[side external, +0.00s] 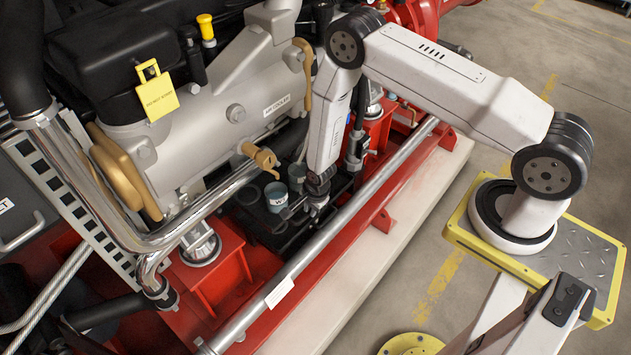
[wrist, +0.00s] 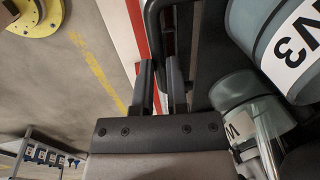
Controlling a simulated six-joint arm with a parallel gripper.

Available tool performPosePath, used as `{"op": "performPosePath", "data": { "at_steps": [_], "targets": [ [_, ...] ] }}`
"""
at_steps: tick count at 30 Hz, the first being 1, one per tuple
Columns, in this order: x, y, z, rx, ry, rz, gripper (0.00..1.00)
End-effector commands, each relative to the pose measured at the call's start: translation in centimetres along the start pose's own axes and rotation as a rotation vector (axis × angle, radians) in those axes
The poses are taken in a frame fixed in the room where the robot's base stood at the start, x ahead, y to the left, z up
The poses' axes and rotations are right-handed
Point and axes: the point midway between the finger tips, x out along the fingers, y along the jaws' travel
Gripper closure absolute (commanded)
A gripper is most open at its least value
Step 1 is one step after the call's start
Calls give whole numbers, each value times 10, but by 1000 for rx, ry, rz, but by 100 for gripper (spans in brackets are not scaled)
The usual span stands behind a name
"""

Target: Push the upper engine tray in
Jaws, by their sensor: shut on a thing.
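The engine tray (side external: 258,216) is a dark, shallow tray low beside the grey engine in the side external view. In the wrist view its dark surface (wrist: 204,45) shows right of a black rounded bar that looks like its handle (wrist: 153,22). My gripper (side external: 317,208) is down at the tray's right side, partly hidden by its own wrist. In the wrist view my gripper (wrist: 161,75) has its two fingers closed on the black handle. I cannot make out a separate lower tray.
Grey-blue labelled cups (side external: 276,195) stand on the tray, close to my gripper. A silver rail (side external: 330,235) and the red frame (side external: 400,180) run along the near side. A brass valve (side external: 262,157) sits above the tray. Open floor (side external: 480,280) lies right.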

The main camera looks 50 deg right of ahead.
Motion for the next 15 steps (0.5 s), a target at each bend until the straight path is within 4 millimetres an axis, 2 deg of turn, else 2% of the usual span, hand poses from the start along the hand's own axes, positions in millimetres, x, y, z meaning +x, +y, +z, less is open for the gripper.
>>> {"op": "performPosePath", "data": {
  "at_steps": [6,15],
  "targets": [
    [2,-11,0,1,0,2,100],
    [3,-15,0,1,0,-6,100]
  ]
}}
